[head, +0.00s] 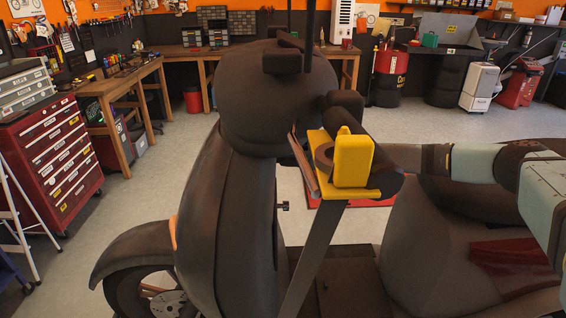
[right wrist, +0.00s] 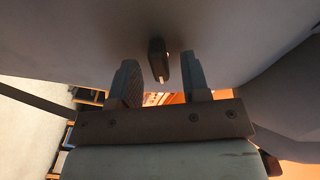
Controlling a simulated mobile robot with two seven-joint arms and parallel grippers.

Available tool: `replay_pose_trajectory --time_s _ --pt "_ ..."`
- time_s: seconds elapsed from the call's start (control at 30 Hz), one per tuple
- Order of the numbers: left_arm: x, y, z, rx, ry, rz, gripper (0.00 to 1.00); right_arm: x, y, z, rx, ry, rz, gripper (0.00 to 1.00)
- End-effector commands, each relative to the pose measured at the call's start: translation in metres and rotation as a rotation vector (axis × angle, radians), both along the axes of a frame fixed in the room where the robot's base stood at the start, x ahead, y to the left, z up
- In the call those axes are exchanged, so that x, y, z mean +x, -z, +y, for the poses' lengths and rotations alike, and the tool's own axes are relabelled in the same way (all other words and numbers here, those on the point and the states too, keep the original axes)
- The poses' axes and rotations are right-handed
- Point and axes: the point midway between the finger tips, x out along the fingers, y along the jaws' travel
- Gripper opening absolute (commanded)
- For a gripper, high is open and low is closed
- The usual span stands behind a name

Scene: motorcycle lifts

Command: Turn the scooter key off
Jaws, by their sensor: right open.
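The dark scooter (head: 228,210) stands in the middle of the head view, its leg shield facing right. A yellow device (head: 352,161) sits on its handlebar. In the right wrist view, a small dark piece with a pale tip, which looks like the key (right wrist: 157,58), sticks out from a dark surface. My right gripper (right wrist: 160,80) is open, its two fingers on either side of this piece, with gaps visible. My left gripper is out of view.
A small dark fitting (head: 283,206) protrudes from the leg shield; I cannot tell if it is the key. A red tool chest (head: 50,155) stands at left, with workbenches behind. Grey floor is open between them.

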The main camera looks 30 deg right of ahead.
Motion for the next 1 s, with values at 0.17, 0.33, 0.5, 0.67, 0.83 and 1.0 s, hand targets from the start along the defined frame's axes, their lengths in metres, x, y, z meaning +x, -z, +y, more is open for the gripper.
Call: replay_pose_trajectory --time_s 0.17,0.33,0.5,0.67,0.83,1.0 --pt "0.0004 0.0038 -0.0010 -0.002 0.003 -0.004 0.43 0.0043 0.0003 0.0091 -0.001 0.001 -0.001 0.43" --pt "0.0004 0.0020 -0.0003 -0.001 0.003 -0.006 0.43 0.0047 -0.0005 0.0098 -0.001 0.000 0.000 0.43" --pt "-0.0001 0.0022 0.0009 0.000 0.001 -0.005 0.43 0.0045 -0.0005 0.0096 -0.001 0.000 0.000 0.24" --pt "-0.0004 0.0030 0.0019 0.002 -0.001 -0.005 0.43 0.0046 -0.0006 0.0095 -0.001 0.000 0.000 0.00" --pt "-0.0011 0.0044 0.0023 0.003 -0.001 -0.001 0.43 0.0045 -0.0009 0.0095 -0.002 0.000 -0.005 0.00" --pt "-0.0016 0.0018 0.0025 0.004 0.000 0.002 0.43 0.0045 -0.0017 0.0095 -0.019 0.001 -0.038 0.00"
